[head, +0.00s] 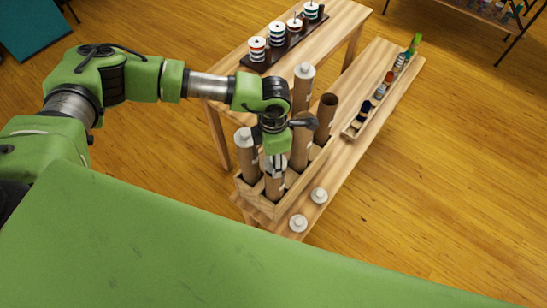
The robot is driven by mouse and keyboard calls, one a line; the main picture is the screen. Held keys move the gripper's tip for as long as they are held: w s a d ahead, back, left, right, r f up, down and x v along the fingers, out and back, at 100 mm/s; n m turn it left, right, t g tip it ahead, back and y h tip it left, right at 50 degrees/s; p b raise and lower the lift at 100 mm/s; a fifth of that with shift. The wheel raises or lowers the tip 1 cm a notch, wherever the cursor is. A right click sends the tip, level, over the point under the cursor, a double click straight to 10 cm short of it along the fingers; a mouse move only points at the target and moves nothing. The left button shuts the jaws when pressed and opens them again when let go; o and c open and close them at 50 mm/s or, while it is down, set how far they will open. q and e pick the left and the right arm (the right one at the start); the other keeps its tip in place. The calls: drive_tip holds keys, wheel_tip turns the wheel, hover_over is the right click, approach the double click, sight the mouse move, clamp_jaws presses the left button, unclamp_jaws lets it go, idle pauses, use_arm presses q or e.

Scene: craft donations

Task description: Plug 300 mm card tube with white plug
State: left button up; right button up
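Several brown card tubes stand upright in a wooden crate (262,204) on the bench. A tall tube at the back (301,95) and a tube at the left (250,165) have white plugs in their tops. The tube at the right (325,118) has an open, dark top. My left gripper (275,166) points down at the top of the front tube (274,187). Its fingers and that tube's top overlap, so its grip and any plug there are unclear. Two loose white plugs, a nearer one (298,223) and a farther one (319,195), lie beside the crate. I cannot tell which tube is 300 mm.
A narrow wooden tray (350,133) with several small coloured items lies farther along the bench (335,172). A second wooden table (343,22) behind holds a dark rack (270,60) with several spools. My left arm spans the left side. Bare bench shows right of the crate.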

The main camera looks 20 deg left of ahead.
use_arm(q)
drive_tip(key=shift+b, duration=0.3)
idle(0.5)
drive_tip(key=shift+r, duration=0.15)
drive_tip(key=shift+r+p, duration=0.35)
drive_tip(key=shift+r, duration=0.15)
drive_tip(key=shift+r, duration=0.15)
drive_tip(key=shift+b, duration=0.3)
idle(0.9)
drive_tip(key=o, duration=0.5)
